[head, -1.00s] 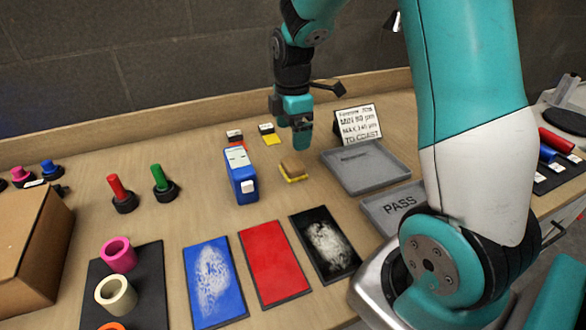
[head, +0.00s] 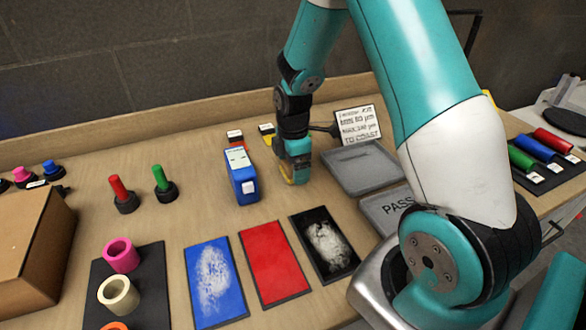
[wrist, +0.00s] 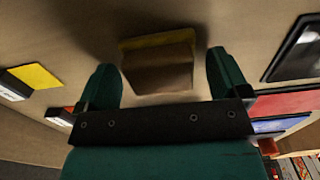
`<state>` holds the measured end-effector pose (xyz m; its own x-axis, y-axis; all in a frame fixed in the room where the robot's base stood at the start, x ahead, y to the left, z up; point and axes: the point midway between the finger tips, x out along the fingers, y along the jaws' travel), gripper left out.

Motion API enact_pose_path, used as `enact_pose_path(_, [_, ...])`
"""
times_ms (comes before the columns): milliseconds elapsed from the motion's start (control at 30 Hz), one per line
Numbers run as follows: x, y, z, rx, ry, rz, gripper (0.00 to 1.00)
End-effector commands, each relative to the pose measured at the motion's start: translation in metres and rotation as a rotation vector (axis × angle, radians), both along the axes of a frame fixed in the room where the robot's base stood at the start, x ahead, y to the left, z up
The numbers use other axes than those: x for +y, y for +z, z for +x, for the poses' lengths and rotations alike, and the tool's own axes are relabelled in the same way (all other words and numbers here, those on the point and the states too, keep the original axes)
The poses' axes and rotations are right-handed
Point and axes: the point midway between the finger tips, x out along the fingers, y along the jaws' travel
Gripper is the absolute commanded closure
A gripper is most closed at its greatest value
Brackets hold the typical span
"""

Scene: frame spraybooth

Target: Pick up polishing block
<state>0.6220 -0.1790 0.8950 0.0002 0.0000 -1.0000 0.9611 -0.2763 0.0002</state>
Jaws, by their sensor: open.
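The polishing block (wrist: 158,70), brown with a yellow edge, lies on the bench. In the wrist view it sits between the two spread fingers of my gripper (wrist: 165,80), with a gap on each side. My gripper (head: 296,178) is open and low over the block in the head view. There the gripper hides nearly all of the block; only a bit of yellow (head: 287,180) shows at its lower left.
A blue boxy device (head: 242,178) stands close left of my gripper. A grey tray (head: 345,180) lies close right, with a sign (head: 357,126) behind. Blue (head: 214,280), red (head: 272,262) and black (head: 325,245) panels lie in front.

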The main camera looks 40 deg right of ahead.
Motion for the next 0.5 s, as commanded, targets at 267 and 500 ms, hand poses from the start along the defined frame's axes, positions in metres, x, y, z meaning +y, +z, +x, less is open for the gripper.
enact_pose_path(267, [0.0000,0.0002,0.0000,0.000,0.000,0.000,0.62])
enact_pose_path(500, [0.0000,0.0001,-0.0001,0.000,0.000,0.000,0.60])
